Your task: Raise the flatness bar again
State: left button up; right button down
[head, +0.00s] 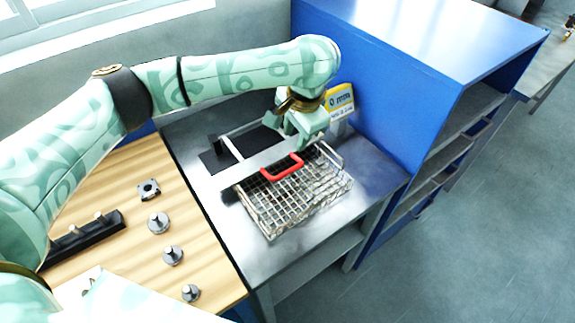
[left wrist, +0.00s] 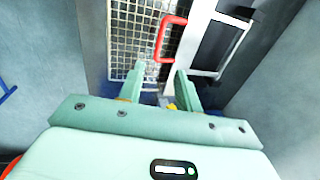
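The flatness bar (head: 262,172) is a flat silver bar with a red handle (head: 283,167). It lies along the back edge of a wire mesh basket (head: 290,200) on a metal table. In the left wrist view the red handle (left wrist: 162,38) is just beyond the fingertips, with mesh (left wrist: 130,40) to its left and the bar's pale strip (left wrist: 193,35) to its right. My left gripper (head: 303,143) is near the handle's far end; in the wrist view its fingers (left wrist: 160,74) are apart with nothing between them. My right gripper is out of view.
A blue shelf cabinet (head: 375,90) stands close on the right, and a yellow-and-white sign (head: 340,101) is behind the gripper. A dark plate (head: 215,160) lies behind the bar. The wooden table (head: 200,230) at left holds several metal pegs (head: 173,255) and a black rack (head: 85,238).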

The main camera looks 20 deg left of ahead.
aim_at(287, 171)
pick_arm(q)
jog(key=b+x, duration=0.6)
jog(key=x, duration=0.8)
jog(key=shift+f, duration=0.1)
jog(key=shift+w+a+f+b, duration=0.15)
jog(key=shift+f+b, duration=0.25)
jog(key=shift+f, duration=0.25)
grip_shut()
jog(key=shift+r, duration=0.1)
